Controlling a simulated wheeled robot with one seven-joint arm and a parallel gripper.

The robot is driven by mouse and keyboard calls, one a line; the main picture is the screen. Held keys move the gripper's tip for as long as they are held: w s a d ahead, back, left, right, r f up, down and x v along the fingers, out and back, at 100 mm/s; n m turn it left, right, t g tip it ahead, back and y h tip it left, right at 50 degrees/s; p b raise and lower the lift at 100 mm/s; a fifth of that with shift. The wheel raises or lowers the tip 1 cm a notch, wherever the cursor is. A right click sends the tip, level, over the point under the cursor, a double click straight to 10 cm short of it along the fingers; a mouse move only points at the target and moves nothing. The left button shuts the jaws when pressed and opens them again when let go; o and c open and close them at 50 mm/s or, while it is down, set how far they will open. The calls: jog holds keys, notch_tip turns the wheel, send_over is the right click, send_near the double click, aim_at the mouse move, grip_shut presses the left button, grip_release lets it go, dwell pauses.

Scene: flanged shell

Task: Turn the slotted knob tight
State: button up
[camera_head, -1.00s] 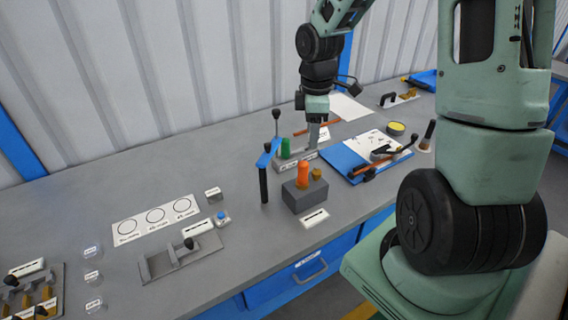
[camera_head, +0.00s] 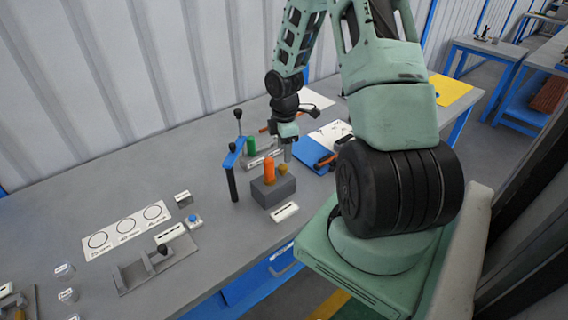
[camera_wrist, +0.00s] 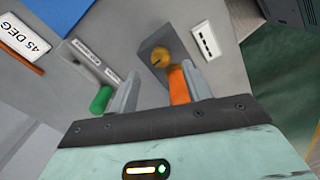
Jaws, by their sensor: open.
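The brass slotted knob (camera_head: 283,168) sits on top of a grey block (camera_head: 264,194), beside an orange upright handle (camera_head: 269,169). In the wrist view the knob (camera_wrist: 161,58) shows a dark slot across its round top, on the grey block (camera_wrist: 153,42). My gripper (camera_head: 288,157) is just behind and above the block in the head view. In the wrist view my gripper (camera_wrist: 160,76) is open and empty, its two fingers apart. The knob lies beyond the fingertips, and the orange handle (camera_wrist: 178,86) shows close to the right finger. Whether a finger touches it I cannot tell.
A green peg (camera_head: 251,146) stands on a grey fixture behind the block. A blue-armed post (camera_head: 232,172) stands left of it. A blue clipboard (camera_head: 318,150) lies to the right. A white label (camera_head: 284,212) lies in front.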

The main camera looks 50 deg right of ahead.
aim_at(284, 165)
notch_tip(284, 165, down, 7)
jog(key=shift+r+p, duration=0.15)
jog(key=shift+p, duration=0.25)
jog(key=c, duration=1)
